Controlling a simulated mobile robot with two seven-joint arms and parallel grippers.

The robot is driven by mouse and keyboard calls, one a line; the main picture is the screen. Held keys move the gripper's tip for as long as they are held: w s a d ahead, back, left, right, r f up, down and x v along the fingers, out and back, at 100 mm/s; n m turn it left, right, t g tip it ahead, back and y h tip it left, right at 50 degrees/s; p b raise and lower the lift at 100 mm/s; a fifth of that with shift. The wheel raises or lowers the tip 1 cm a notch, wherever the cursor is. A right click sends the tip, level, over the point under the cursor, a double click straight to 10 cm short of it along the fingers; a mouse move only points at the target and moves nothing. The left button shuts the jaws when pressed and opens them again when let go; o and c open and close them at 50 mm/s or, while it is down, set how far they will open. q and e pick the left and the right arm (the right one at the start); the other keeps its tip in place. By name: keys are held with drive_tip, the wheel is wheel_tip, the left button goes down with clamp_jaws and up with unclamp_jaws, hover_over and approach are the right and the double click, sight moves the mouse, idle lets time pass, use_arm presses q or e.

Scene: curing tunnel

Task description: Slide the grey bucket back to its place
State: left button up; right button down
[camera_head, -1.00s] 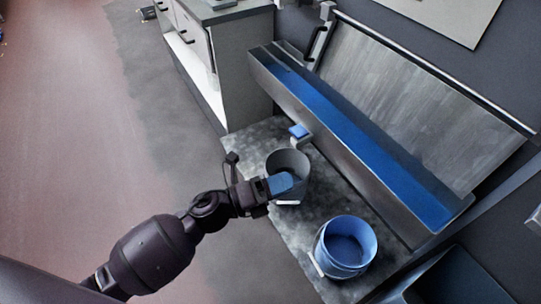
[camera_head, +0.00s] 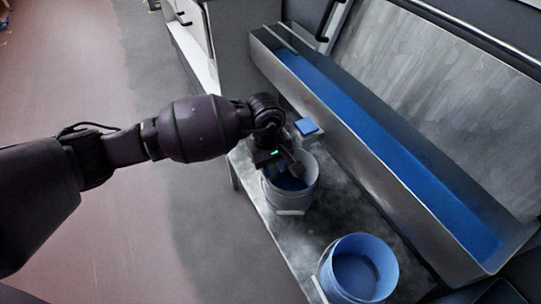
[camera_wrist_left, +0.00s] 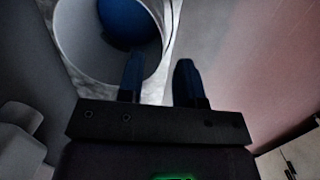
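The grey bucket (camera_head: 302,194) stands on the grey speckled board below the trough in the head view, with blue at its bottom. My left gripper (camera_head: 288,172) points down at its rim from the left. The wrist view shows the gripper's two blue fingers (camera_wrist_left: 159,78) apart. The grey bucket's rim (camera_wrist_left: 168,20) runs up between them, with one finger over the opening and the other outside the wall. Contact with the wall cannot be told. My right gripper is not in view.
A second bucket with a blue inside (camera_head: 357,272) stands nearer on the same board (camera_head: 322,222). A long trough with blue in it (camera_head: 385,145) runs along the back. A small blue-topped block (camera_head: 306,126) juts out by the trough. The floor at left is clear.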

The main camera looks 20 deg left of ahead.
sight(287, 192)
use_arm(q)
drive_tip(key=shift+w+a+r+m+t+y, duration=0.15)
drive_tip(key=shift+w+a+y, duration=0.2)
drive_tip(key=shift+w+a, duration=0.2)
drive_tip(key=shift+w+a+r+m+t+y, duration=0.15)
drive_tip(key=shift+w+a+y, duration=0.25)
drive_tip(key=shift+w, duration=0.2)
wheel_tip(287, 192, down, 11)
drive_tip(key=b, duration=0.4)
drive_tip(key=shift+r, duration=0.1)
clamp_jaws()
idle(1.0)
